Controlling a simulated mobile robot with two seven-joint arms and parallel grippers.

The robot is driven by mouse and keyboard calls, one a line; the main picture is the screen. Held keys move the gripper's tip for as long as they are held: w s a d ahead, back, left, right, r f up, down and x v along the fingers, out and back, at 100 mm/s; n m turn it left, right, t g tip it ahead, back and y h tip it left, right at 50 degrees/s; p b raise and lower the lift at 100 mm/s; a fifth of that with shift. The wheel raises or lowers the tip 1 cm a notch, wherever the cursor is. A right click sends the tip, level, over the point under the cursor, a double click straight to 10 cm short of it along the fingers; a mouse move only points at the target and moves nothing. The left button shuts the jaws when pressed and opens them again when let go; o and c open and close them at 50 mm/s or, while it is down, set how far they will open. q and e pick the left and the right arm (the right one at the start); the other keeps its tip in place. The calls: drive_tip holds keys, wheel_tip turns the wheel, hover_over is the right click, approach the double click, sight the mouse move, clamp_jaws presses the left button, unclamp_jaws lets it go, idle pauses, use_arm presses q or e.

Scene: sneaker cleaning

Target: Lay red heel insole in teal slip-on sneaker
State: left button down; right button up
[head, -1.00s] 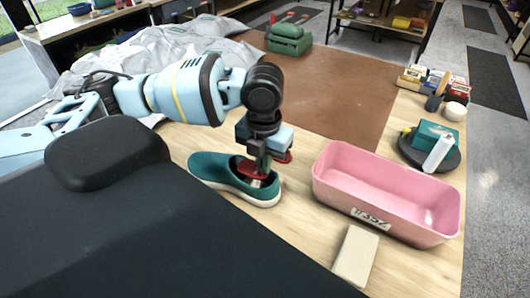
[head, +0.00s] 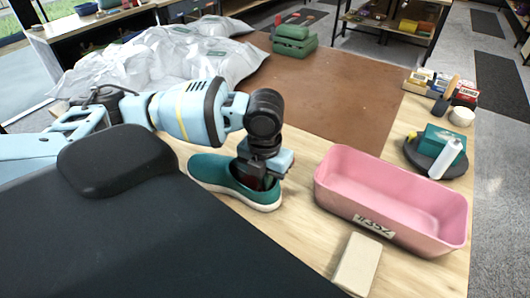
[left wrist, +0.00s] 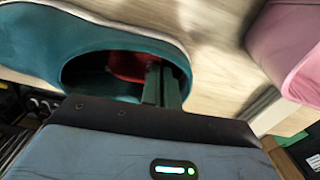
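The teal slip-on sneaker (head: 215,172) stands upright on the light wood table, its white sole down and its opening toward my left gripper (head: 262,184). The gripper points down with its fingers inside the opening. In the left wrist view the sneaker (left wrist: 95,38) fills the upper left, and the fingers (left wrist: 161,82) are close together inside its collar. The red heel insole (left wrist: 128,66) shows inside the opening, against the fingers, which appear shut on it. Most of the insole is hidden by the fingers and the collar. My right gripper is out of view.
A pink bin (head: 375,225) stands close to the right of the sneaker, with a beige block (head: 357,265) in front of it. A dark round tray (head: 432,160) with a teal box and a white bottle lies farther right. The brown mat (head: 330,95) behind is mostly clear.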

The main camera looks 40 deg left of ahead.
use_arm(q)
drive_tip(key=shift+f, duration=0.6)
idle(0.3)
drive_tip(key=c, duration=2.1)
unclamp_jaws()
drive_tip(key=o, duration=0.5)
wheel_tip(320, 180, up, 7)
drive_tip(key=shift+r, duration=0.4)
